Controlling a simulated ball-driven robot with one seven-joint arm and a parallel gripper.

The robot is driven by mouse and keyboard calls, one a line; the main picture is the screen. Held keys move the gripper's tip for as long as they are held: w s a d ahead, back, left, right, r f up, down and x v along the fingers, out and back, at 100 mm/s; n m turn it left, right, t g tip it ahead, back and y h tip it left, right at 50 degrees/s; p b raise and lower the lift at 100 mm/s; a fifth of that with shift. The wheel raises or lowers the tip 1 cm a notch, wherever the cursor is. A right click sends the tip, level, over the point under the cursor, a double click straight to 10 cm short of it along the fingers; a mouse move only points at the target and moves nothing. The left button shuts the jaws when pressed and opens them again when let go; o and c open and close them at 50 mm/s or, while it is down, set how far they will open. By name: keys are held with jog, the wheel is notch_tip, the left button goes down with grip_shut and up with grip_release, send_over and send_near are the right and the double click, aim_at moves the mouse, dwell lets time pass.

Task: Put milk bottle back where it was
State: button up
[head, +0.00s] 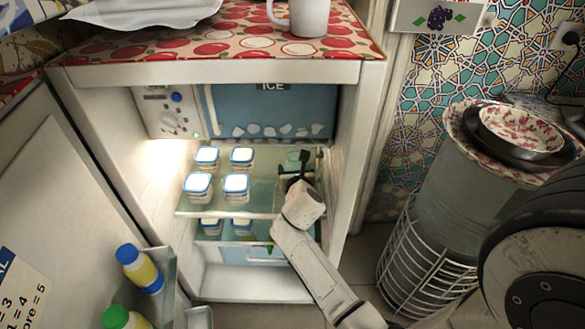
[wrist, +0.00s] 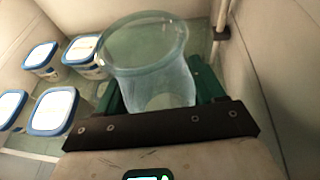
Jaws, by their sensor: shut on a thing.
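My gripper (wrist: 160,98) is shut on a clear glass vessel (wrist: 148,50) with a wide round mouth, which I take to be the milk bottle. Its lower part is between the green fingers, and I see no milk in it. In the head view my gripper (head: 297,180) reaches into the open fridge, at the right side of the upper glass shelf (head: 225,205). The vessel is hard to make out in the head view. I cannot tell whether its base touches the shelf.
Several white tubs with blue-rimmed lids (head: 236,185) stand left of my gripper on the shelf, and more on the level below. The fridge's right wall (head: 352,160) is close to my gripper. Bottles (head: 140,270) stand in the open door at left.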

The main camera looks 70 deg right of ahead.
jog(key=x, duration=0.2)
jog(key=b+x, duration=0.1)
jog(key=shift+w+d+r, duration=0.1)
jog(key=shift+d+r, duration=0.1)
jog(key=shift+r, duration=0.05)
jog(key=shift+a+f+b, duration=0.1)
jog(key=shift+f+b, duration=0.3)
jog(key=shift+f, duration=0.05)
jog(key=shift+f, duration=0.2)
jog(key=o, duration=1.3)
